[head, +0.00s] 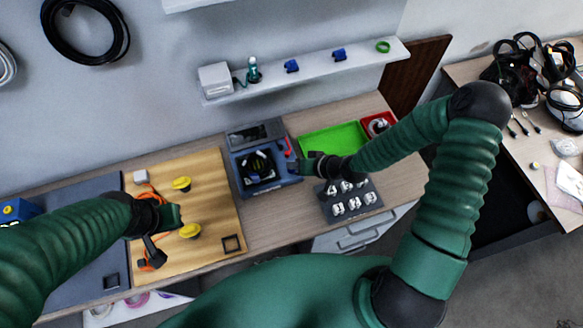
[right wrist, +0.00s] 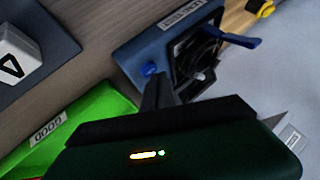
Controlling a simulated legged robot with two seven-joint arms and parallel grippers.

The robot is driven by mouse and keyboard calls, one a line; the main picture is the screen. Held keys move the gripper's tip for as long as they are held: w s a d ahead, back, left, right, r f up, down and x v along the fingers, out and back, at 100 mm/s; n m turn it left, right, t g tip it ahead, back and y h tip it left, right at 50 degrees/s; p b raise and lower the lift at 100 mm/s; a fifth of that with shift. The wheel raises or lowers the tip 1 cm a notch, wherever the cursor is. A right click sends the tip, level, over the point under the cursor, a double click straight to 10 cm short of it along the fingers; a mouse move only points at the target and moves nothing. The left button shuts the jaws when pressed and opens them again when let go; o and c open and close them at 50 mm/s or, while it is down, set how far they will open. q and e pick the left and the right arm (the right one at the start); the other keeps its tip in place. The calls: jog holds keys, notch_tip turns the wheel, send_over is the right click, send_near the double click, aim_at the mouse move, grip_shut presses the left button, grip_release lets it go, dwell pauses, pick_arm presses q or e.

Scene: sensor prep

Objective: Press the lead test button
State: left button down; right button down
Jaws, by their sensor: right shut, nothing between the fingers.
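The blue lead test device (head: 240,172) stands on the wooden bench in the middle of the head view. Its label (right wrist: 182,23) and a round blue button (right wrist: 150,69) on its near corner show in the right wrist view. My right gripper (head: 296,167) is shut and empty at the device's right side. In the right wrist view its dark fingertips (right wrist: 158,88) are right beside the button; I cannot tell whether they touch it. My left gripper (head: 162,228) is over the wooden board, by an orange cable; its jaws are not clear.
A green tray (head: 335,138) marked GOOD and a red tray (head: 377,123) are right of the device. A dark block tray (head: 338,188) with several white numbered cubes lies in front. Yellow knobs (head: 190,231) stand on the wooden board (head: 210,190). A shelf (head: 320,70) hangs behind.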

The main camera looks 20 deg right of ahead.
jog(key=shift+f+b, duration=0.3)
jog(key=shift+f, duration=0.15)
dwell(0.3)
jog(key=shift+r, duration=0.15)
jog(key=shift+r+p, duration=0.75)
jog(key=shift+p, duration=0.1)
notch_tip(320, 180, up, 5)
jog(key=p, duration=0.4)
jog(key=shift+r+p, duration=0.1)
jog(key=shift+p, duration=0.3)
